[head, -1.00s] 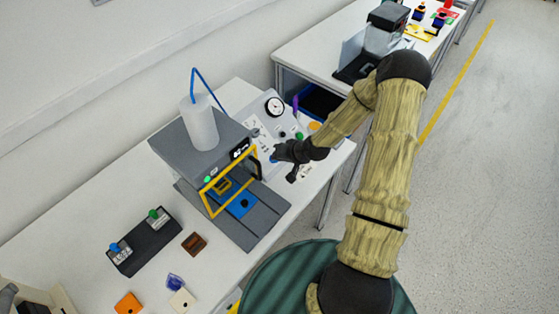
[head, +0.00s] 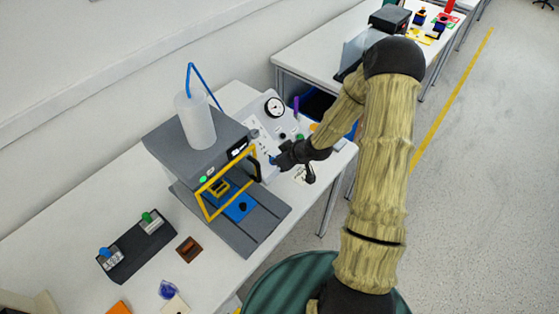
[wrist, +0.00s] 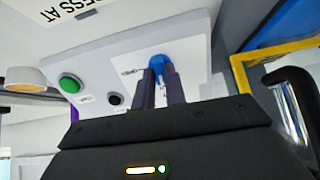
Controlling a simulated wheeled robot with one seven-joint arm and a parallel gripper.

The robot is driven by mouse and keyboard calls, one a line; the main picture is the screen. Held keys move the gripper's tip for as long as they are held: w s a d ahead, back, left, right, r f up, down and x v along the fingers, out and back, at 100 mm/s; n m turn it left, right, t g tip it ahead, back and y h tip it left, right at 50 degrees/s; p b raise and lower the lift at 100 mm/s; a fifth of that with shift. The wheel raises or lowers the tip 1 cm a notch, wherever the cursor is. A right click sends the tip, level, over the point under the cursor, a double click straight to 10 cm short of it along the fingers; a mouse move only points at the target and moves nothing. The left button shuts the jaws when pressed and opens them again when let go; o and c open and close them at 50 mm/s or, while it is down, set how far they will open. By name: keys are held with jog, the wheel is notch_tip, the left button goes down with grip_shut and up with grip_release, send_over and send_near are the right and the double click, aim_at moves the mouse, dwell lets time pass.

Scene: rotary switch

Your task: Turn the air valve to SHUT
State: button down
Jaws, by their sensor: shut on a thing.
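The air valve shows as a blue knob (wrist: 158,62) on a white plate of the sloping control panel (wrist: 120,50). In the head view a small bit of the blue knob (head: 272,159) shows at the panel's lower edge. My gripper (wrist: 160,75) is shut on the knob, with one dark finger on each side of it. In the head view my gripper (head: 277,160) reaches the panel from the right. The fingers cover much of the knob, and its pointer direction and the position labels cannot be read.
A press with a yellow frame (head: 207,203) stands close left of the panel. A round gauge (head: 274,107) tops the panel. A green button (wrist: 70,83) and a black knob (wrist: 115,99) sit beside the valve. Floor at the right is clear.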

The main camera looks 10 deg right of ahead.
jog(key=shift+n, duration=0.3)
jog(key=c, duration=1.4)
grip_release()
jog(key=shift+c, duration=0.2)
jog(key=shift+s+d+r, duration=0.25)
jog(key=shift+r, duration=0.2)
jog(key=p+v, duration=0.4)
jog(key=v, duration=1.2)
jog(key=shift+s, duration=0.25)
